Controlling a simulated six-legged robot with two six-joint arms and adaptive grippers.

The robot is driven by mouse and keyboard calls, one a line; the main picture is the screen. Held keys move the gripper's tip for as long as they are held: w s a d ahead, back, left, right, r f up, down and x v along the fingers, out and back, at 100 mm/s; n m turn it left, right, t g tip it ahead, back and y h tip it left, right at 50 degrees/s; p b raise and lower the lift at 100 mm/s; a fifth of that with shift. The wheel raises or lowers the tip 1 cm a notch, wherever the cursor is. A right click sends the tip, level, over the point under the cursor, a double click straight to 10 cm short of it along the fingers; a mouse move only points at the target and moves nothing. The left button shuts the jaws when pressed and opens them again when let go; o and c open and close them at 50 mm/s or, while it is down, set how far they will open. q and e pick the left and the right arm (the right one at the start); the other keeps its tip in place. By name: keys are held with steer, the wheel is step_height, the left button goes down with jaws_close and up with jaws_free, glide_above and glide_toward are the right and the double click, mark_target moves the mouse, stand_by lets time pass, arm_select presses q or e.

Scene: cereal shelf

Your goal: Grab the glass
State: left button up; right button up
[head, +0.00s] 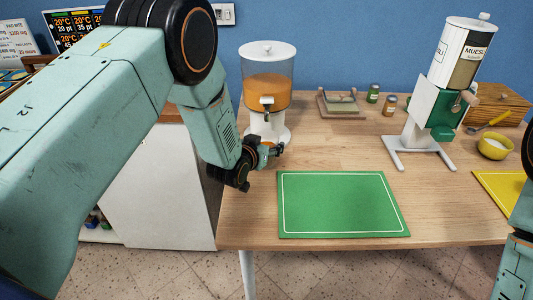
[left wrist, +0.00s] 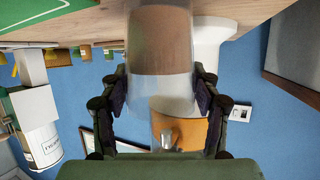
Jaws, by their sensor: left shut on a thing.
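My left gripper (head: 272,152) is low in front of the juice dispenser (head: 267,85), a clear tank of orange liquid on a white stand. In the left wrist view, which is upside down, the left gripper (left wrist: 162,100) has its two fingers on either side of a clear glass (left wrist: 160,85) and is shut on it. The glass's far part looks brownish; I cannot tell whether that is contents or background. In the head view the glass is not clearly visible. My right gripper is out of view.
A green mat (head: 340,205) lies on the wooden table (head: 340,150) right of my left gripper. A muesli dispenser (head: 440,95), a yellow bowl (head: 495,146) and a yellow mat (head: 505,190) are at right. Small jars (head: 389,105) and a tray (head: 341,103) stand at the back.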

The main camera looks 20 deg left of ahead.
arm_select(q)
steer(key=c, duration=0.5)
